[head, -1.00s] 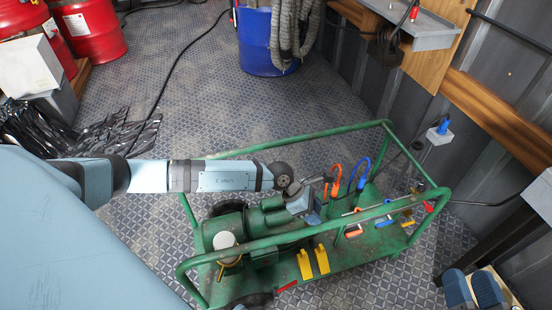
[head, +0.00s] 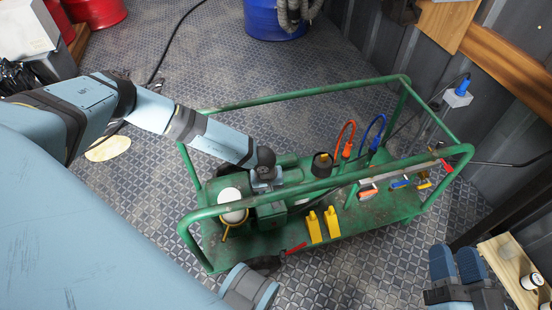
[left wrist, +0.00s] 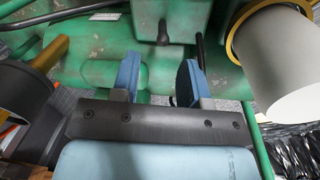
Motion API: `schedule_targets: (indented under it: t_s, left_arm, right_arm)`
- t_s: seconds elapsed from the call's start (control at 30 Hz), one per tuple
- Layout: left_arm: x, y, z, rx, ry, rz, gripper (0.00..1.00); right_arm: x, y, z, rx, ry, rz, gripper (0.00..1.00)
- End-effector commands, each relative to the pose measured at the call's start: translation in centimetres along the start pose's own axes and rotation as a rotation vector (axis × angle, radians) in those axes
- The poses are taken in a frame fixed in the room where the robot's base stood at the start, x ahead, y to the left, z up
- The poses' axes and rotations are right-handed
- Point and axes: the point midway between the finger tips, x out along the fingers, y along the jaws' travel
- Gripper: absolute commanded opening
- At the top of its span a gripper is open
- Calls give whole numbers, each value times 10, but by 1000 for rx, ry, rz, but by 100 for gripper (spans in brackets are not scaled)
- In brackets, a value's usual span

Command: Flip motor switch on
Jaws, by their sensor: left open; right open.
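The green motor unit (head: 270,218) sits in a green tube-frame cart (head: 290,86). In the left wrist view, a small dark lever (left wrist: 163,32) stands out from the green housing (left wrist: 108,62); it looks like the motor switch, but its on or off position cannot be told. My left gripper (left wrist: 158,64) is open and empty, with its blue fingers pointing at the housing and the lever just beyond the gap between them. In the head view its fingers are mostly hidden over the motor. My right gripper (head: 458,264) is open and empty at the lower right, away from the cart.
A white cylinder (head: 230,195) in a yellow ring stands beside the motor. The cart's top rail (head: 330,180) runs close to my left gripper. Yellow pedal-like parts (head: 314,227) and orange and blue hoses (head: 376,130) are farther right. A blue barrel (head: 272,20) stands behind.

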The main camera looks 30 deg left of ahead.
Motion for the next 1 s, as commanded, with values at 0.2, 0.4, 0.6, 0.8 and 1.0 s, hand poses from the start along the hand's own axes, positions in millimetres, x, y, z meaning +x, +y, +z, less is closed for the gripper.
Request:
schedule_targets:
  t_s: [0.2,0.4,0.6,0.8,1.0]
  left_arm:
    - [30,-3,1,17,2,-10,41]
    - [61,-3,1,15,2,-9,41]
    - [74,-2,1,14,1,-7,41]
    - [74,-2,1,13,1,-7,41]
    - [74,-2,1,13,1,-7,11]
  right_arm:
    - [0,3,20,1,-52,-3,43]
    - [-1,6,40,3,-123,-12,43]
    - [-2,6,49,4,-163,-17,43]
    - [-2,6,49,4,-167,-18,43]
    - [-2,6,49,4,-167,-18,43]
